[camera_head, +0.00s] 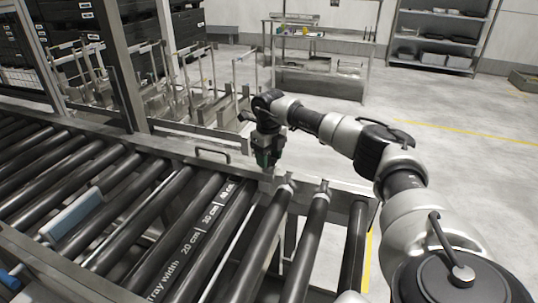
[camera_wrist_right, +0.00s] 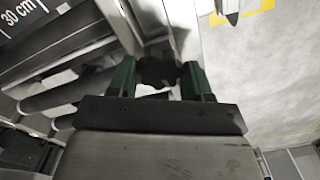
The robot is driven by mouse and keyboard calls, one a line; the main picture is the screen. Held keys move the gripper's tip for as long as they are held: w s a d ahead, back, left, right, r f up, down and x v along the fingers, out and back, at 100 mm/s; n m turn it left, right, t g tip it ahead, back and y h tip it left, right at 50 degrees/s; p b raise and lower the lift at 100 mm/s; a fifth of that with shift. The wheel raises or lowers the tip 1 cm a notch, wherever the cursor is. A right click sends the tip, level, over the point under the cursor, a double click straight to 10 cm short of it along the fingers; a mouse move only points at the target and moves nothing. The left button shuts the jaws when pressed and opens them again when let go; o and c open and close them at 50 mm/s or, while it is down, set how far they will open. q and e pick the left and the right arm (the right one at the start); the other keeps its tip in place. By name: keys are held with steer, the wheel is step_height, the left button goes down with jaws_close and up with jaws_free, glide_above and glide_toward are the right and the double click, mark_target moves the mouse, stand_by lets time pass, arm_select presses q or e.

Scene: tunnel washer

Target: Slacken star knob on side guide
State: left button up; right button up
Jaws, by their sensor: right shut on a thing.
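In the right wrist view, a dark knob (camera_wrist_right: 158,72) with a lobed outline sits between the two green fingers of my right gripper (camera_wrist_right: 160,80). The fingers are shut on it from both sides. In the head view my right gripper (camera_head: 267,160) points down at the conveyor's far side rail, and it hides the knob there. The side guide itself is hard to make out behind the gripper. My left gripper is not in view.
The roller conveyor (camera_head: 190,222) fills the lower left, with a "Tray Width" scale strip (camera_head: 193,238) across it. A blue-grey block (camera_head: 72,214) lies on the rollers. A metal handle (camera_head: 212,152) stands on the rail left of my gripper. Open floor (camera_head: 460,150) lies to the right.

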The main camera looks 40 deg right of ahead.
mark_target(269, 158)
steer(key=n, duration=0.3)
steer(key=shift+r+n+p, duration=0.1)
steer(key=shift+n+p, duration=0.3)
steer(key=n, duration=0.4)
steer(key=shift+n, duration=0.3)
steer(key=n, duration=0.4)
steer(key=shift+n, duration=2.2)
steer(key=o, duration=0.9)
step_height(269, 158, up, 11)
steer(key=shift+f+b, duration=0.1)
steer(key=shift+b, duration=0.55)
